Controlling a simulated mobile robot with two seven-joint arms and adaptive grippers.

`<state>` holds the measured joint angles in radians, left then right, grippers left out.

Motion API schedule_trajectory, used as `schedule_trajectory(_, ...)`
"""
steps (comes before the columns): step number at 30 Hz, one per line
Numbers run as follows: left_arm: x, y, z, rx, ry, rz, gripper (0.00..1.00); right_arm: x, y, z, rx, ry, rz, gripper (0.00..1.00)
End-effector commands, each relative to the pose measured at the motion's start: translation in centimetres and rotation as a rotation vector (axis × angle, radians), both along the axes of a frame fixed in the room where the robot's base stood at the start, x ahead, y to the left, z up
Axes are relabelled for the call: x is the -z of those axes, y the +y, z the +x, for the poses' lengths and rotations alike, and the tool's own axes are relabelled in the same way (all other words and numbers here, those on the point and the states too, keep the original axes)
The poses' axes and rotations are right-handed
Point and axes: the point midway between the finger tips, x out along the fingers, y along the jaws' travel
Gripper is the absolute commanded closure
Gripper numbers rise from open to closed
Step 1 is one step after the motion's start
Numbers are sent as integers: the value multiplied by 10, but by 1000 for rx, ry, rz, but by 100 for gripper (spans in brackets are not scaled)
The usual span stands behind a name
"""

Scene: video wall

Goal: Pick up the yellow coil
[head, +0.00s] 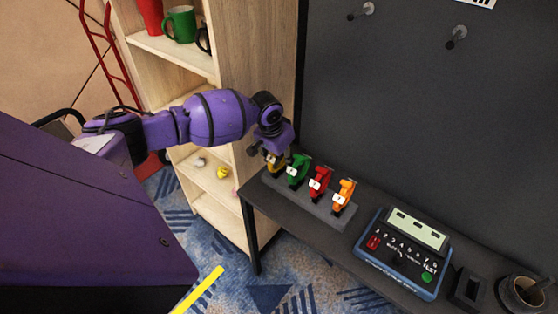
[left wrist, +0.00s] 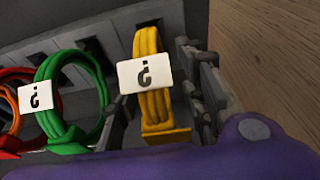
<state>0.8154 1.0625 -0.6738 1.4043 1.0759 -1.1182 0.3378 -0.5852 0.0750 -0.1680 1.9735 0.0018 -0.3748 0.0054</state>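The yellow coil (left wrist: 153,106) stands in the dark rack, with a white question-mark tag on it. In the head view the yellow coil (head: 277,169) is at the rack's left end, partly hidden by my left gripper (head: 269,152). In the left wrist view the fingers of my left gripper (left wrist: 158,112) are on either side of the coil, with a small gap showing on the right. The gripper looks open around it. My right gripper is out of view.
Beside it in the rack (head: 318,209) stand a green coil (head: 298,170), a red coil (head: 319,184) and an orange coil (head: 343,196). A tester box (head: 403,255) sits farther right on the dark shelf. A wooden bookcase (head: 240,60) rises behind my left arm.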

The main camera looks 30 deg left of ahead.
Motion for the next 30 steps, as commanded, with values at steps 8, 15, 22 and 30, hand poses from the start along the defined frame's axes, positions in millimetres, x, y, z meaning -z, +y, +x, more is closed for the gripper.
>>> schedule_trajectory(8,-1,0,0,-1,0,0,91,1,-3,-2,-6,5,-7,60)
schedule_trajectory(15,-1,0,0,-1,-1,0,100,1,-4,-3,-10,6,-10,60)
schedule_trajectory(22,-3,0,0,-1,-1,0,100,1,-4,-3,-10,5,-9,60)
schedule_trajectory(30,-32,0,1,-1,-4,-1,100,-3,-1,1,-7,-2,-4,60)
